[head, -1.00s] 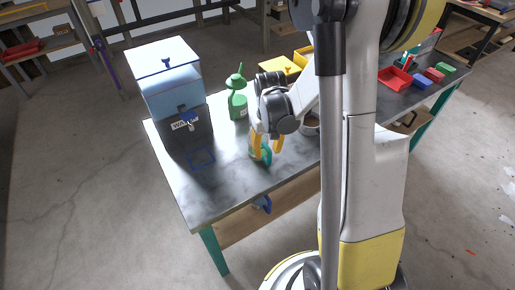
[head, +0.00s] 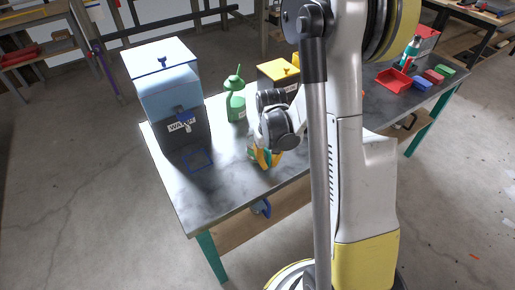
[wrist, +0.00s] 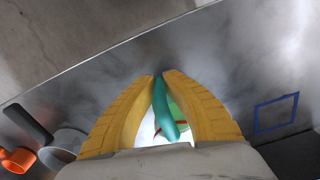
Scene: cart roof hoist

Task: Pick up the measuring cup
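The measuring cup (wrist: 166,112) shows in the wrist view as a teal handle with a pale, green-edged body and a red mark behind it. My gripper (wrist: 161,75) has its two yellow fingers drawn in around the teal handle, their tips against it on both sides. In the head view, my gripper (head: 266,160) is low over the near part of the table, and a bit of the measuring cup (head: 251,153) shows green at its left. Most of the cup is hidden by the fingers and wrist. I cannot tell whether it touches the table.
A box-like water dispenser (head: 172,95) stands at the table's left end, with a blue square outline (head: 198,160) before it. A green bottle (head: 236,105) stands behind my gripper. A grey pot (wrist: 66,143) and an orange cup (wrist: 18,159) are at the wrist view's left.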

